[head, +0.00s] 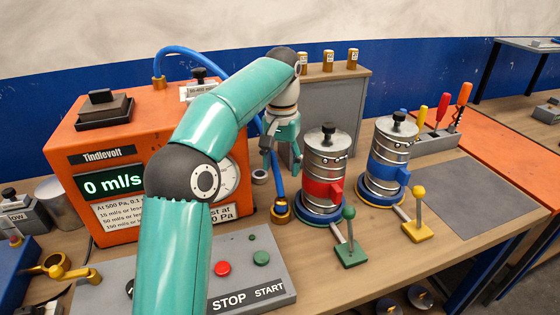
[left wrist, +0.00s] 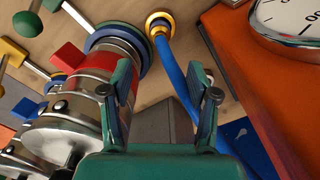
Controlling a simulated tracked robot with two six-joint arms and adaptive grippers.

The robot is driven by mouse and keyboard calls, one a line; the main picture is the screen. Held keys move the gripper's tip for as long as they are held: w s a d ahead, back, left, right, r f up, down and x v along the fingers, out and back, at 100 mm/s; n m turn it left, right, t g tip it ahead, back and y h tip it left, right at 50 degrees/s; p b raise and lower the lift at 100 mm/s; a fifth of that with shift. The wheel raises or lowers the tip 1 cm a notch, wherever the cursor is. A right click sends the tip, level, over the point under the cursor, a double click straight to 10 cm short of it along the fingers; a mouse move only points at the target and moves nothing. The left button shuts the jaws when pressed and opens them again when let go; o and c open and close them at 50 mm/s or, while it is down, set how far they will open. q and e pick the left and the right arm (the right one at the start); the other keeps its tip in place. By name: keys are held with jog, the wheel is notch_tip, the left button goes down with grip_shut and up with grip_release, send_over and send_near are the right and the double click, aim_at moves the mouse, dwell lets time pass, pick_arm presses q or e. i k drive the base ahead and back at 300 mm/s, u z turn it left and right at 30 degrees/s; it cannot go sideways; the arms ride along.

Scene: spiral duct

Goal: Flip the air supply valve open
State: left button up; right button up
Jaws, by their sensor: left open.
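My left gripper (head: 281,155) hangs open and empty, pointing down, beside the orange machine and left of the red-banded cylinder. In the left wrist view my open gripper (left wrist: 165,85) has a blue hose (left wrist: 178,85) below and between its fingers, apart from them. That hose ends in a brass fitting (head: 281,211) on the table. A brass valve with a lever-like handle (head: 62,269) sits at the far left, far from my gripper. A green lever (head: 349,232) and a yellow lever (head: 418,210) stand by the cylinders. No label shows which is the air supply valve.
The orange machine (head: 62,150) reads 0 ml/s. A red-banded cylinder (head: 322,180) and a blue-banded cylinder (head: 386,160) stand close on the right. A grey START/STOP panel (head: 240,280) lies in front. A grey mat (head: 470,190) is bare. My right arm does not show.

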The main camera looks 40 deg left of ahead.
aim_at(56, 272)
jog(key=k, duration=2)
